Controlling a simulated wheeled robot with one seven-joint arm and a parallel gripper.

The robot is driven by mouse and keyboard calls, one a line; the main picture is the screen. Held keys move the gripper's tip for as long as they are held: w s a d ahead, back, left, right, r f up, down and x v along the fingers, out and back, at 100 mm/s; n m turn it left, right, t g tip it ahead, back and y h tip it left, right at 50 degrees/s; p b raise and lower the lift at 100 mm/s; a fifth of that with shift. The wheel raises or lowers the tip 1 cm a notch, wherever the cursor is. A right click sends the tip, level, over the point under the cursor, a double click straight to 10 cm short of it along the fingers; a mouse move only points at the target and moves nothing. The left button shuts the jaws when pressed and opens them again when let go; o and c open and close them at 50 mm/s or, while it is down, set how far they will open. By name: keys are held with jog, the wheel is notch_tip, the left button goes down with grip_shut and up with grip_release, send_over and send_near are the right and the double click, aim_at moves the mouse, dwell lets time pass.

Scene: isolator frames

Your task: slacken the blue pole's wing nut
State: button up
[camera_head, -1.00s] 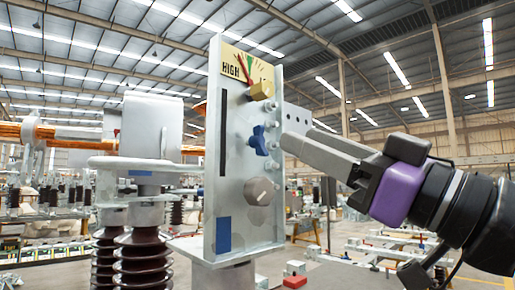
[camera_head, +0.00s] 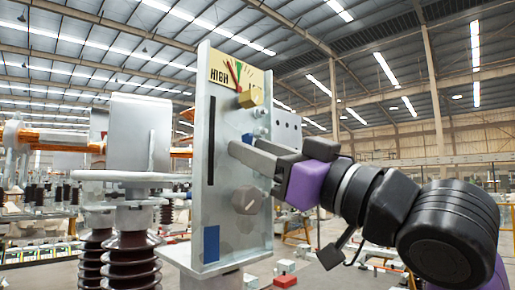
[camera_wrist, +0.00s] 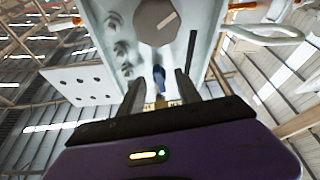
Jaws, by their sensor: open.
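The blue wing nut (camera_head: 247,137) sits on the front of the upright grey panel (camera_head: 228,125), mostly hidden by my gripper in the head view. In the wrist view the blue wing nut (camera_wrist: 158,76) shows between the two fingers. My gripper (camera_head: 236,148) is open, its fingers reaching in from the right at the nut. In the wrist view my gripper (camera_wrist: 160,84) has one finger on each side of the nut. I cannot tell whether the fingers touch it.
A yellow knob (camera_head: 251,97) sits above the nut and a grey knob (camera_head: 248,200) below it. A gauge marked HIGH (camera_head: 238,74) tops the panel. A perforated plate (camera_head: 287,130) stands just behind my gripper. Brown ribbed insulators (camera_head: 134,258) stand at left.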

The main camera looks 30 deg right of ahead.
jog(key=shift+c, duration=0.4)
grip_shut()
